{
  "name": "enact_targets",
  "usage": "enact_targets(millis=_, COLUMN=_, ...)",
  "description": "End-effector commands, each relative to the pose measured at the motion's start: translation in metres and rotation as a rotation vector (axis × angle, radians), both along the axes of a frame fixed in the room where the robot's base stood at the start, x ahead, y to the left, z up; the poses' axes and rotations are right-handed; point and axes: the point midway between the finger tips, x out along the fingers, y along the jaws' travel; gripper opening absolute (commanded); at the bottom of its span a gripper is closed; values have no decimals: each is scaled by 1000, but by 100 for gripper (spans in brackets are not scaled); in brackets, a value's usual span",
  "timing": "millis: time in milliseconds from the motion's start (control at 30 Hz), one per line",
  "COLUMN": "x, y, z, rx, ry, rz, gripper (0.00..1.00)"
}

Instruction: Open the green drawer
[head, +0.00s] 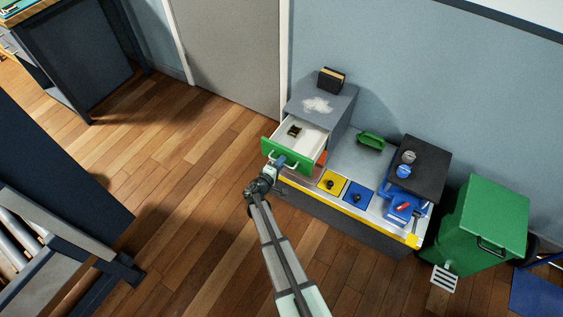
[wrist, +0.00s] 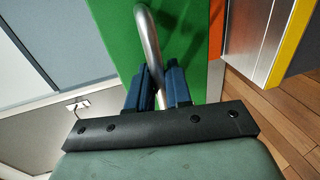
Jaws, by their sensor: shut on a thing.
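The green drawer (head: 285,154) stands pulled out from the grey cabinet (head: 322,103) in the head view. Its white inside shows, with a small dark and yellowish object (head: 294,131) lying in it. In the wrist view the green drawer front (wrist: 115,40) fills the upper middle, with a curved metal handle (wrist: 147,35) on it. My gripper (wrist: 158,85) is shut on the handle, with its blue fingers on both sides of the bar. In the head view my gripper (head: 277,164) is at the drawer front and hides part of it.
An orange-red front (head: 321,158) shows below the drawer. A low bench with a yellow panel (head: 332,183) and a blue panel (head: 359,196) stands to the right. A green bin (head: 487,222) stands farther right. The wooden floor (head: 190,160) left of the drawer is clear.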

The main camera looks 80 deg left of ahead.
Motion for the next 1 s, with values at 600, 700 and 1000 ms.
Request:
enact_targets(millis=600, x=-2, y=-2, z=1, rx=0, ry=0, rz=0, gripper=35)
enact_targets(millis=700, x=-9, y=-9, z=3, rx=0, ry=0, rz=2, gripper=35)
enact_targets(millis=1000, x=-46, y=-48, z=15, rx=0, ry=0, rz=3, gripper=35)
